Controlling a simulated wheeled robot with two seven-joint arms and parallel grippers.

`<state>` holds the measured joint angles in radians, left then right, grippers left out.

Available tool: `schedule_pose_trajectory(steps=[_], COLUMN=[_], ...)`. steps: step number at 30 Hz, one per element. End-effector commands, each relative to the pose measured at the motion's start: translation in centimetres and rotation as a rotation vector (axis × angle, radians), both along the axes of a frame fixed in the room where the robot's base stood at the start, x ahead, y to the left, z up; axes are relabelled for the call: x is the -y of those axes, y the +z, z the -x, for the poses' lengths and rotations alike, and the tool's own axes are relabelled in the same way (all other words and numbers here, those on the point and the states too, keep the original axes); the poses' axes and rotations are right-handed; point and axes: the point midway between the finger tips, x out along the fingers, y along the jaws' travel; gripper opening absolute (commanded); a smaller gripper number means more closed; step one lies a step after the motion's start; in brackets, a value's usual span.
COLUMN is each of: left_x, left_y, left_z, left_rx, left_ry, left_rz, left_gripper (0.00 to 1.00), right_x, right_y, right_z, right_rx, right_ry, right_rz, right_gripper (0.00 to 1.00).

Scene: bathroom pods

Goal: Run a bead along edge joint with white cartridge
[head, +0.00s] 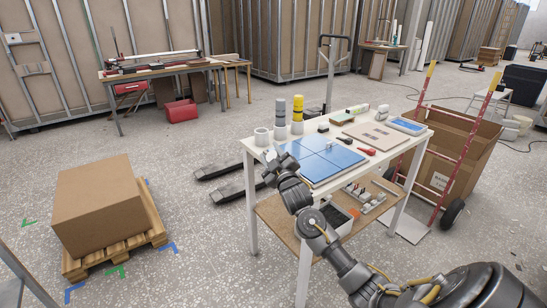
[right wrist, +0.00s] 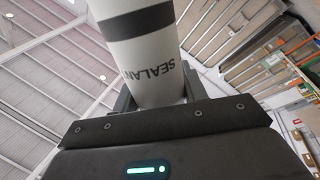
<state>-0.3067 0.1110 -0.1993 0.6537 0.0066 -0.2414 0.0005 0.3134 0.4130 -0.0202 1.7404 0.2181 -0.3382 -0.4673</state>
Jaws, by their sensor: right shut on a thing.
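My right gripper (head: 273,163) is at the near left corner of the white table, beside the blue tiled panel. In the right wrist view it is shut on a white cartridge (right wrist: 150,65) with a dark band and the letters "SEALAN". The cartridge's far end is out of frame there. In the head view I cannot make out the cartridge clearly at the gripper. The blue panel (head: 325,158) lies flat on the table, with thin joint lines between its tiles. I cannot tell which line is the edge joint. My left gripper is not in view.
A red tool (head: 366,151) and a beige board (head: 370,134) lie right of the panel. A cardboard box (head: 100,205) is at left.

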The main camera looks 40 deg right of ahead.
Motion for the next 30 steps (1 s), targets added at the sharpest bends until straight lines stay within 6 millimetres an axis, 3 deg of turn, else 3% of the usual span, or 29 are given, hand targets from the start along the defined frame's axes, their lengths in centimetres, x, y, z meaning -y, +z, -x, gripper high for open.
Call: schedule_pose_trajectory(steps=[30], left_x=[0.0], left_y=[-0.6], left_z=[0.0], left_rx=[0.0], left_ry=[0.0], left_rz=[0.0], left_gripper=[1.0], right_x=[0.1], right_y=[0.0], right_z=[-2.5], right_rx=[0.001], right_ry=[0.0], right_rz=[-0.001], right_gripper=[0.0])
